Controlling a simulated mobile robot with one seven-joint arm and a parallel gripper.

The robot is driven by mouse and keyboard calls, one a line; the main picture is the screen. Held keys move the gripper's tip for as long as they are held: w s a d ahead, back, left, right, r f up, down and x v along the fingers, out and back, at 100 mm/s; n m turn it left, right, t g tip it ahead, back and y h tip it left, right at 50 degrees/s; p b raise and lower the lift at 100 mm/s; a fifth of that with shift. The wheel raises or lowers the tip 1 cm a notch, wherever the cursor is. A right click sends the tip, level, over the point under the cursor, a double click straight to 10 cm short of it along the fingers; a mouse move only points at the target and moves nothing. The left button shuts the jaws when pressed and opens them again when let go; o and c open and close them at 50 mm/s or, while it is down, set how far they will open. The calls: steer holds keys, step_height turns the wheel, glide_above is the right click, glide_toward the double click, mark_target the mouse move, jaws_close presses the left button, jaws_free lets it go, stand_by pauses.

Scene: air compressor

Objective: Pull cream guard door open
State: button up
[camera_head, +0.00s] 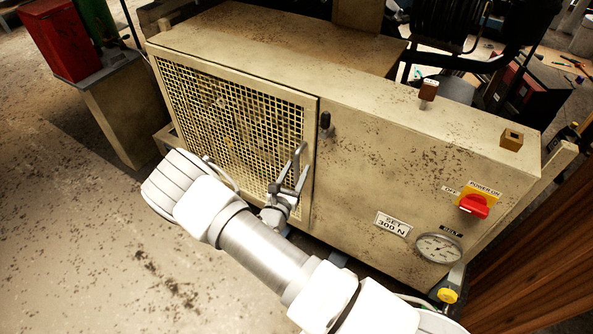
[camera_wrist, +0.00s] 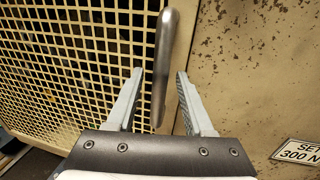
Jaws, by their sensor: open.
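The cream guard door (camera_head: 232,125) is a mesh panel in a cream frame on the left part of the compressor's front. It looks shut, flush with the cabinet. In the wrist view its mesh (camera_wrist: 75,60) fills the left side. A grey metal handle (camera_wrist: 164,60) stands upright near the door's right edge. My gripper (camera_head: 290,178) is in front of the handle. In the wrist view my gripper (camera_wrist: 158,75) is open, with one finger on each side of the handle's lower part. I see gaps between handle and fingers. In the head view the fingers partly hide the handle.
Right of the door are a "SET 300 N" label (camera_head: 393,224), a gauge (camera_head: 439,247) and a red power switch (camera_head: 474,206). A black knob (camera_head: 325,122) sits beside the door's edge. A red box (camera_head: 62,38) stands on a cabinet at the left. Floor (camera_head: 60,240) at the front left is clear.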

steer(key=shift+w+d, duration=0.1)
steer(key=shift+w, duration=0.15)
jaws_close()
stand_by(1.4)
